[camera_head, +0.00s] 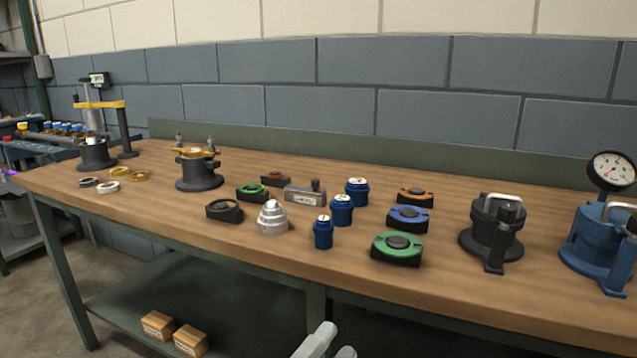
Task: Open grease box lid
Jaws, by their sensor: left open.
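No object is clearly marked as the grease box. A small grey metal box (303,197) with a pale label and a dark knob on top sits mid-table; it may be the grease box, but the label is too small to read. Its top looks closed. My left gripper (332,347) shows only as two pale grey finger ends at the bottom edge, below the table's front edge. It is open and well apart from the box, and nothing shows between the fingers. My right gripper is not in view.
Blue canisters (341,210), a stepped silver cone (272,218) and round-topped black blocks (397,248) surround the box. A black lidded housing (491,232) and blue gauge housing (597,245) stand right. The wooden table (450,297) has clear room along its front.

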